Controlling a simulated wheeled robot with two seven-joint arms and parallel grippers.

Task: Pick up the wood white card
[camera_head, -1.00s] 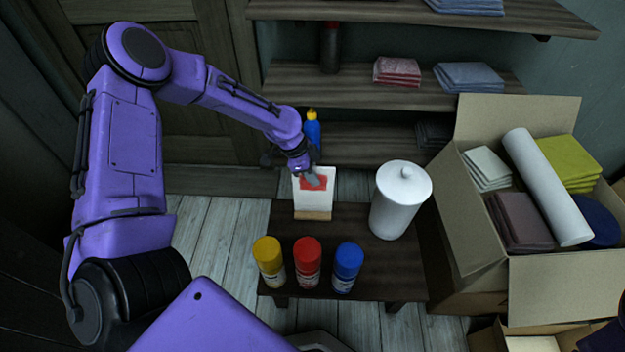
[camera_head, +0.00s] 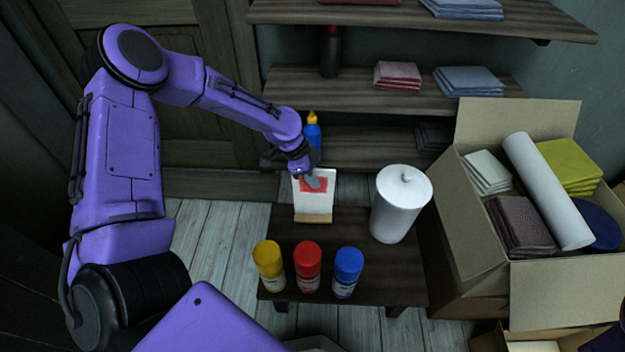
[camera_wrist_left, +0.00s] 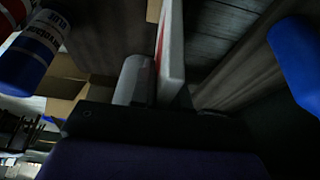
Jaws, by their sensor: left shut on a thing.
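The white card (camera_head: 314,203) has a red patch and a light wood strip along its bottom edge. It stands upright at the back edge of the dark low table. My left gripper (camera_head: 313,182) is at the card's upper part and shut on it, one grey finger lying in front of the red patch. In the left wrist view the card (camera_wrist_left: 172,50) shows nearly edge-on, rising from the dark jaw. I cannot tell whether its base touches the table (camera_head: 343,224). My right gripper is out of view.
A lidded white canister (camera_head: 401,208) stands right of the card. Yellow (camera_head: 268,264), red (camera_head: 307,266) and blue (camera_head: 347,270) spray cans stand in front. A blue bottle (camera_head: 313,135) is behind my gripper. An open cardboard box (camera_head: 560,288) fills the right side.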

